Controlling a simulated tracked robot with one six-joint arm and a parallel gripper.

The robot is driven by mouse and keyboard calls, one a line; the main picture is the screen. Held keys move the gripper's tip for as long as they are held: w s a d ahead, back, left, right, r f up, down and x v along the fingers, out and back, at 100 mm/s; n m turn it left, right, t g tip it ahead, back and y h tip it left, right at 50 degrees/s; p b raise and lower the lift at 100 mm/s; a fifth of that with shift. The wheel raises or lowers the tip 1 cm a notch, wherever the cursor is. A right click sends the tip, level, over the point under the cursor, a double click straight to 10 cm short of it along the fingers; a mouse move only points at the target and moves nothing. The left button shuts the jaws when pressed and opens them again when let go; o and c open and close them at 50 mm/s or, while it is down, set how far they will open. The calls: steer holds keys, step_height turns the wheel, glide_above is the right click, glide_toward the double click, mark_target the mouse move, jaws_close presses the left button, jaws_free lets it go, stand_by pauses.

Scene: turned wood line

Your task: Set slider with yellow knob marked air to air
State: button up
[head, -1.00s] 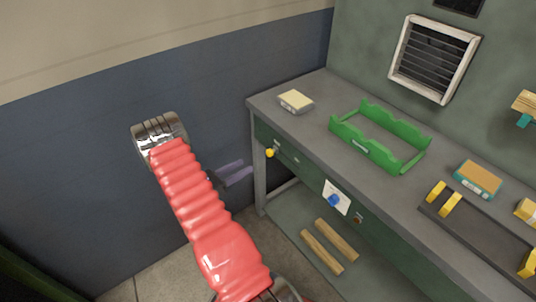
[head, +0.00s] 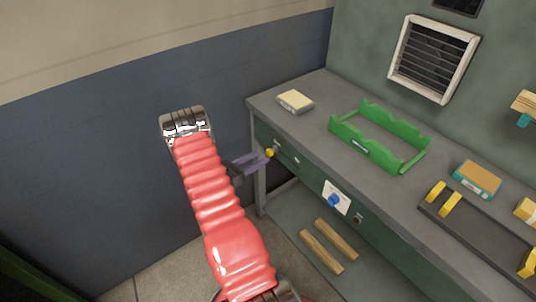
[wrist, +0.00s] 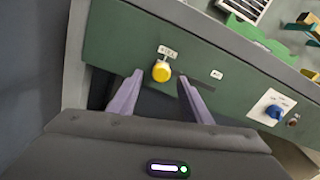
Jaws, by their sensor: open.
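The slider's yellow knob (head: 270,153) sits on the green front panel of the workbench, near its left end. In the wrist view the yellow knob (wrist: 161,72) is close ahead, between and just beyond the fingertips, with a small pale label (wrist: 168,52) above it, too small to read. My gripper (head: 256,160) is open, its purple fingers pointing at the knob. In the wrist view my gripper (wrist: 158,80) shows one finger on each side of the knob, with no clear contact.
A blue knob on a white plate (head: 336,198) and a small red-brown button (head: 358,218) are further right on the panel. On the bench top (head: 315,132) stand a small box (head: 295,101), a green rack (head: 366,150) and a dark tray (head: 480,232). Wooden pieces (head: 328,246) lie below.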

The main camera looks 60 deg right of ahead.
mark_target(267, 153)
steer(key=x, duration=0.6)
steer(key=shift+c, duration=0.5)
steer(key=shift+w, duration=0.1)
jaws_close()
